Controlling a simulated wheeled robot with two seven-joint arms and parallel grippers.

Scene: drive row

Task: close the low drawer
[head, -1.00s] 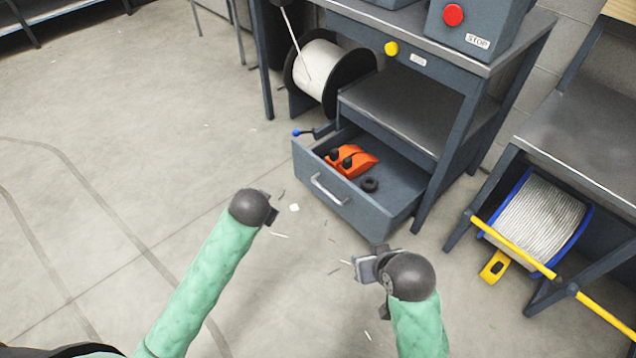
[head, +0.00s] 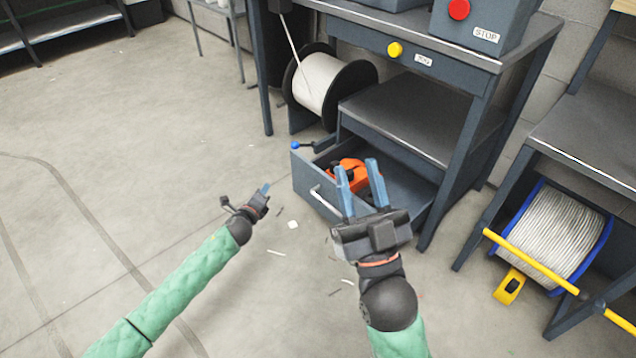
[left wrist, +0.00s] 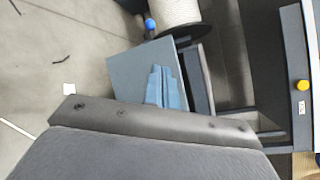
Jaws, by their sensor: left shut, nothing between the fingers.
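The low drawer (head: 302,173) is pulled out beneath the bench, its front facing me with a silver bar handle (head: 326,203). An orange tool (head: 347,166) lies inside, partly hidden by my right gripper. My left gripper (head: 265,187) is shut and empty, left of the drawer front and apart from it in the head view. In the left wrist view its blue fingers (left wrist: 164,88) lie together in front of the drawer's grey panel (left wrist: 128,75).
A blue-ended lever (head: 296,145) sticks out beside the drawer. At right, a yellow bar (head: 530,262) crosses before a blue-rimmed reel (head: 560,232). The floor at left is clear except for small scraps.

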